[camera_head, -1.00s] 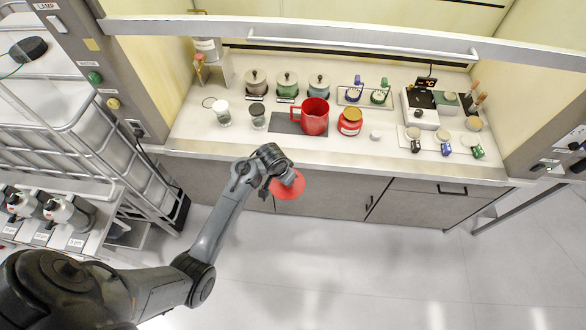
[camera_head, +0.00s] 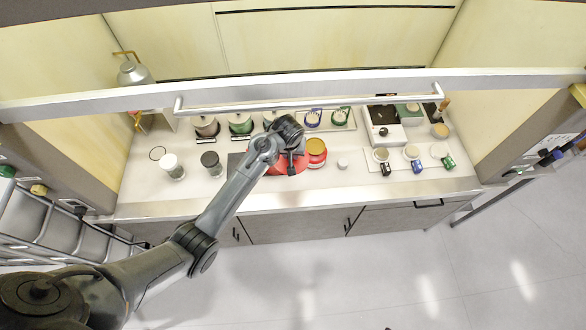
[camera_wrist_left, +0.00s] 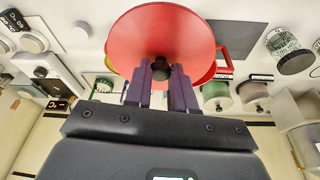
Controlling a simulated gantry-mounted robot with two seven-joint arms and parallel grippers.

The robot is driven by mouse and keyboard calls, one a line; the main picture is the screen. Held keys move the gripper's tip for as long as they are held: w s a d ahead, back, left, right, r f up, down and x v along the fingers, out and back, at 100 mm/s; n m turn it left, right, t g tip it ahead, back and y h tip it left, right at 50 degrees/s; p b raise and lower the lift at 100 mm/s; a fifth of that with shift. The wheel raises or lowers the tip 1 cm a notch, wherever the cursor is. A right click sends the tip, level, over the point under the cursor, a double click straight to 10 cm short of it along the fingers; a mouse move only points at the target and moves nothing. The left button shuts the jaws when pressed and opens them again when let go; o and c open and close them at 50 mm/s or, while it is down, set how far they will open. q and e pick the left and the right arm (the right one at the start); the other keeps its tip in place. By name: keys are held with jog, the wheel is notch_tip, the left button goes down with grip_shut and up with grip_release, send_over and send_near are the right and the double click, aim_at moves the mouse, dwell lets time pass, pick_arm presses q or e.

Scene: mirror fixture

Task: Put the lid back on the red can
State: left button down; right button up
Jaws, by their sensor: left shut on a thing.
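My left gripper (camera_wrist_left: 161,72) is shut on the dark knob of a red round lid (camera_wrist_left: 150,32), which fills the upper middle of the left wrist view. In the head view my left gripper (camera_head: 292,148) is over the counter, with red (camera_head: 288,166) showing below it; I cannot tell lid from can there. The red can is mostly hidden by the lid and my arm. A bit of its red side (camera_wrist_left: 222,68) shows beyond the lid's right edge in the wrist view. I cannot tell whether the lid touches the can. My right gripper is not in view.
A red jar with a golden lid (camera_head: 316,148) stands close on the right. A dark mat (camera_head: 234,164) and dark-topped cup (camera_head: 211,162) are on the left. Several lidded canisters stand behind. A metal rail (camera_head: 310,96) crosses above the counter. A small white knob (camera_head: 342,164) lies farther right.

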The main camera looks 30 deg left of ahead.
pick_arm(q)
jog(key=w+a+n+y+p, duration=0.1)
jog(key=w+a+n, duration=0.35)
jog(key=a, duration=0.55)
jog(key=b+x, duration=0.5)
jog(key=x, duration=0.2)
jog(key=shift+s+g+b, duration=0.35)
jog(key=shift+g+b, duration=0.05)
jog(key=shift+d+f+p, duration=0.1)
jog(key=shift+d+p, duration=0.05)
jog(key=shift+p, duration=0.3)
dwell(0.4)
dwell(0.8)
jog(key=shift+f+p, duration=0.1)
jog(key=shift+p, duration=0.25)
dwell(0.7)
dwell(0.7)
dwell(0.3)
